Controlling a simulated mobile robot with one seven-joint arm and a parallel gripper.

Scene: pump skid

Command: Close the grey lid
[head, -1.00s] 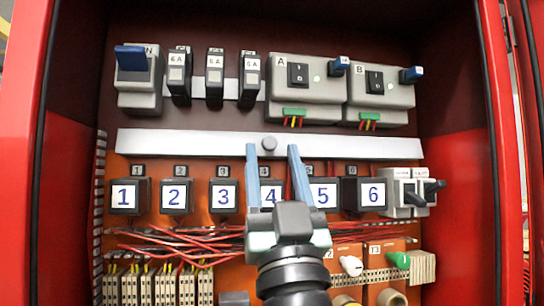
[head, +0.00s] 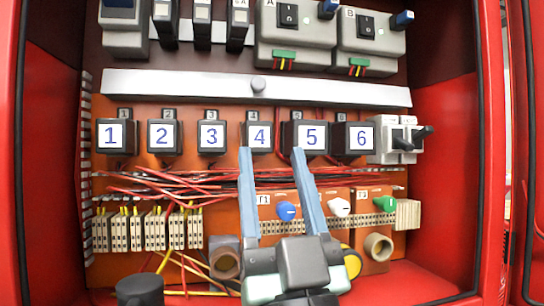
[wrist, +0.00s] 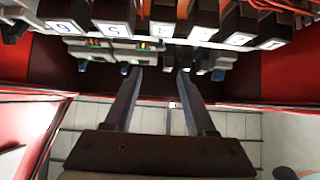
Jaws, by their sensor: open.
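The grey lid (head: 180,84) is a long light-grey strip across the cabinet's back panel in the head view, above the row of numbered displays. A round grey knob (head: 258,85) sits near its middle. Whether the lid stands open or lies flat is not clear. The open fingers also show in the wrist view (wrist: 161,70).
Breakers and switch boxes (head: 295,45) sit above the lid. Numbered displays (head: 165,135), loose red wires (head: 150,185), terminal blocks (head: 150,230) and coloured knobs (head: 338,207) lie below it. Red cabinet walls (head: 445,150) bound both sides.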

